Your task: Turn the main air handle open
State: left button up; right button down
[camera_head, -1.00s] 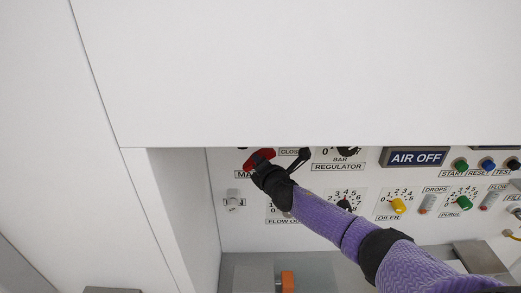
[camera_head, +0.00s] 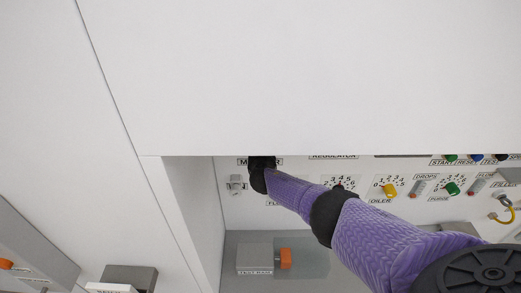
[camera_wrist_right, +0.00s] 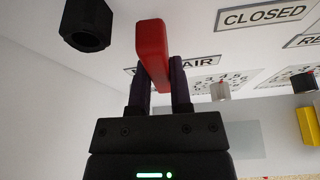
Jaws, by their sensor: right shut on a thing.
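The red main air handle (camera_wrist_right: 152,55) shows in the right wrist view, standing out from the white panel in front of a partly covered label ending in "AIR". My right gripper (camera_wrist_right: 163,78) is shut on the handle, with one dark finger on each side. A "CLOSED" label (camera_wrist_right: 263,15) is on the panel to the right of the handle. In the head view my right gripper (camera_head: 261,168) is a dark shape at the panel's upper left, and the handle is hidden. My left gripper is not in view.
A large white cover (camera_head: 300,80) hides the panel's upper part in the head view. A dark hexagonal fitting (camera_wrist_right: 88,25) is left of the handle. A yellow knob (camera_head: 389,190) and a green knob (camera_head: 452,188) are farther right. A grey box (camera_head: 255,258) stands below.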

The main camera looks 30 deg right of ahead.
jog(key=shift+n, duration=0.4)
jog(key=shift+h, duration=0.3)
jog(key=c, duration=0.5)
grip_release()
jog(key=shift+c, duration=0.2)
jog(key=p+v, duration=0.7)
jog(key=v, duration=0.2)
jog(key=shift+s+a+r, duration=0.25)
